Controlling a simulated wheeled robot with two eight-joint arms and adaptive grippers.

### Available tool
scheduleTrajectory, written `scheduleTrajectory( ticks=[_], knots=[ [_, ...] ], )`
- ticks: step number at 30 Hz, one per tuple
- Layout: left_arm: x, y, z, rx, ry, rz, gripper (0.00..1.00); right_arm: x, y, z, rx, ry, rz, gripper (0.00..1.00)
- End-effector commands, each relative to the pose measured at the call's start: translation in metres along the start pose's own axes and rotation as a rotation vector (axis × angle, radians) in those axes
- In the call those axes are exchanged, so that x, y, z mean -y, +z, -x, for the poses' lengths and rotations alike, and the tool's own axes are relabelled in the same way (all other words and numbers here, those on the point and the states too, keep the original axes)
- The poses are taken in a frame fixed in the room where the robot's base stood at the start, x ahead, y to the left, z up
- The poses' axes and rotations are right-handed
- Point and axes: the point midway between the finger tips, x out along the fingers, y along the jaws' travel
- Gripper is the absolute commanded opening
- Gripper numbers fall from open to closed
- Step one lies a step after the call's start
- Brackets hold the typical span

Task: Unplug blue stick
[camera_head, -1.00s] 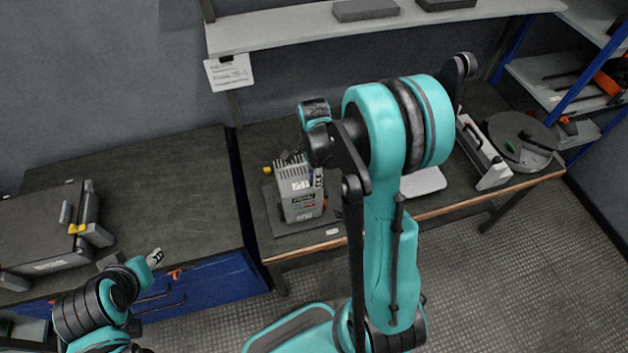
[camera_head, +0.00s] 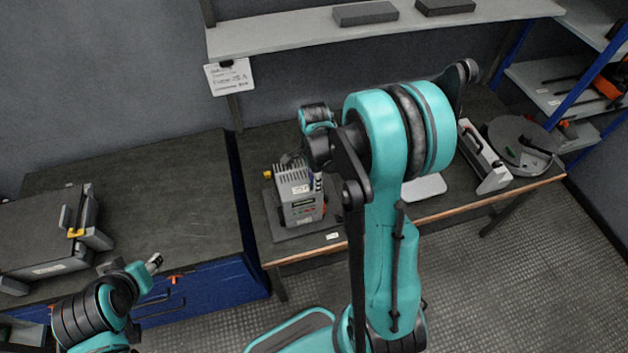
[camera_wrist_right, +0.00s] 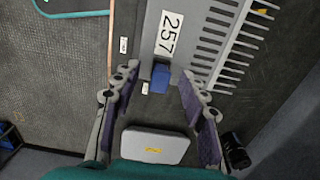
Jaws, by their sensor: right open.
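The blue stick (camera_wrist_right: 161,79) shows in the right wrist view as a short blue block at the side of the grey finned unit (camera_wrist_right: 199,40) labelled 257. My right gripper (camera_wrist_right: 159,73) is open, its two fingers on either side of the stick, with gaps on both sides. How deep the stick sits between them I cannot tell. In the head view the grey finned unit (camera_head: 299,203) stands on the bench left of my right arm, which hides most of the right gripper. My left gripper (camera_head: 154,263) is small at lower left; its jaw opening is unclear.
A flat pale-grey thing (camera_wrist_right: 155,146) lies on the bench close to my right gripper. A dark cylinder (camera_wrist_right: 235,151) is near the right finger. A grey case (camera_head: 45,225) stands on the left bench. The bench top (camera_head: 150,180) behind my left gripper is clear.

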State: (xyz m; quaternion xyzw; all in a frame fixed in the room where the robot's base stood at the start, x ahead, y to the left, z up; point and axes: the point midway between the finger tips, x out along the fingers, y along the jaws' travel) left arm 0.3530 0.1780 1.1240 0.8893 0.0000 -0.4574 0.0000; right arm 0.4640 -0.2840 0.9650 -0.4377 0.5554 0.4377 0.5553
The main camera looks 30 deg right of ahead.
Motion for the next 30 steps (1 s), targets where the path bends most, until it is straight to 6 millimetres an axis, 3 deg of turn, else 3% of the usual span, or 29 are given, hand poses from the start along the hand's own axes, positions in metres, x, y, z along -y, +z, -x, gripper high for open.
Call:
scheduleTrajectory(
  ticks=[16, 21, 30],
  knots=[
    [0.0000, 0.0015, -0.0021, 0.000, 0.000, 0.000, 0.40, 0.0000, 0.0000, -0.0001, 0.000, 0.000, 0.000, 0.43],
    [0.0000, 0.0015, -0.0021, 0.000, 0.000, 0.000, 0.40, 0.0001, 0.0000, -0.0001, 0.000, 0.000, 0.000, 0.00],
    [0.0000, 0.0011, -0.0016, 0.000, 0.000, 0.000, 0.40, 0.0000, 0.0000, 0.0007, 0.000, 0.000, 0.000, 0.00]
  ],
)
